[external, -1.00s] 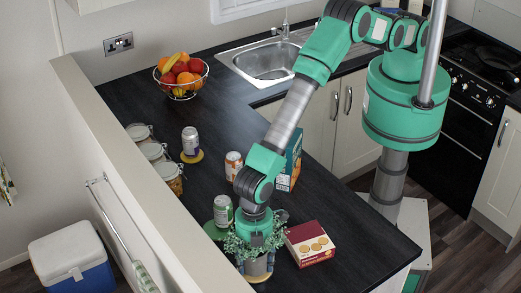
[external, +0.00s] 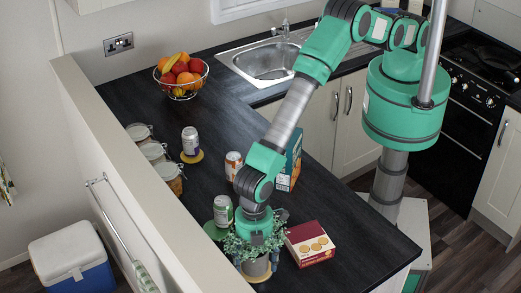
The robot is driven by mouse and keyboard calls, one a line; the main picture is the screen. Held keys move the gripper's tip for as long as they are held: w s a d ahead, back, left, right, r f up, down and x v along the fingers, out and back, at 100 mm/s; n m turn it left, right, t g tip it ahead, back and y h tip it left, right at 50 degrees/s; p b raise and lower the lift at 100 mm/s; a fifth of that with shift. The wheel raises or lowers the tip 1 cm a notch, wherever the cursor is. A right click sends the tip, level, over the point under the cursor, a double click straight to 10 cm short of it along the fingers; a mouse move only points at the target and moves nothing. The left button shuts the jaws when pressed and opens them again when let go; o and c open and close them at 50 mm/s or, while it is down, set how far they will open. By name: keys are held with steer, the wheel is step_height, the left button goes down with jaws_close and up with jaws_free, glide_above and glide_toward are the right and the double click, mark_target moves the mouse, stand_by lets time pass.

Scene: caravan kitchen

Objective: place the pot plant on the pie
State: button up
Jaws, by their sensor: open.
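The pot plant (external: 256,267), a grey pot with bushy green leaves, stands upright near the front end of the dark counter. My gripper (external: 257,261) points straight down over it, its fingers open on either side of the pot. The leaves hide part of the fingers. A round tan-yellow thing (external: 262,285) shows under the pot; I cannot tell whether it is the pie or a coaster. A red box (external: 309,243) with round pastries pictured on it lies just right of the plant.
An orange-and-white can (external: 233,164) and a blue carton (external: 290,162) stand farther back. A low wall (external: 150,190) borders the counter's left side. The counter right of the red box is clear.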

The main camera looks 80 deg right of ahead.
mark_target(255, 248)
steer(key=shift+w+d+r+b, duration=0.1)
steer(key=shift+r+b, duration=0.25)
steer(key=shift+r, duration=1.6)
steer(key=shift+s+d+r+b, duration=0.15)
steer(key=shift+r+b, duration=0.2)
steer(key=shift+r, duration=1.65)
steer(key=shift+w+d+r+b, duration=0.15)
steer(key=shift+r+b, duration=0.2)
steer(key=shift+r, duration=1.6)
